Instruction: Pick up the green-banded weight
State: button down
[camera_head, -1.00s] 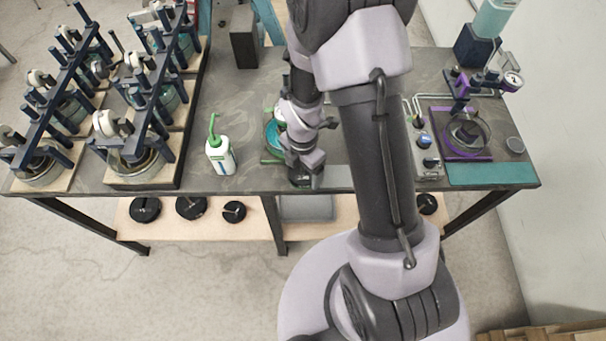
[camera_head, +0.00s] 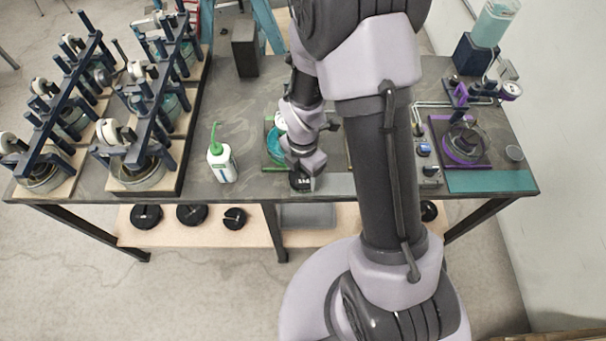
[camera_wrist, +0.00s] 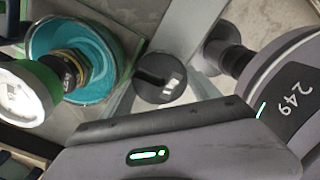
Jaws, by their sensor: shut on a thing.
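A dark round weight (camera_wrist: 150,88) with a slot and a pale label is at the middle of the wrist view. In the head view this dark weight (camera_head: 297,185) is at the tip of my arm, by the table's front edge. My gripper (camera_head: 303,177) is shut on it. The gripper's grey body fills the bottom of the wrist view, and its fingertips are hidden. I see no green band on the dark weight; its side is mostly hidden. I cannot tell whether it touches the table.
A white disc with a green rim (camera_wrist: 25,92) and a teal dish (camera_wrist: 95,60) are close on the left in the wrist view. A green-capped bottle (camera_head: 222,163) stands left of my arm. Lever frames (camera_head: 150,130) crowd the table's left. Black weights (camera_head: 191,215) lie on the lower shelf.

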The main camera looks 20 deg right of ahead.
jog(key=shift+r, duration=0.6)
jog(key=s+d+r+p, duration=0.1)
jog(key=s+d+p, duration=0.4)
jog(key=s, duration=0.5)
jog(key=shift+d+r, duration=0.15)
jog(key=shift+r, duration=0.15)
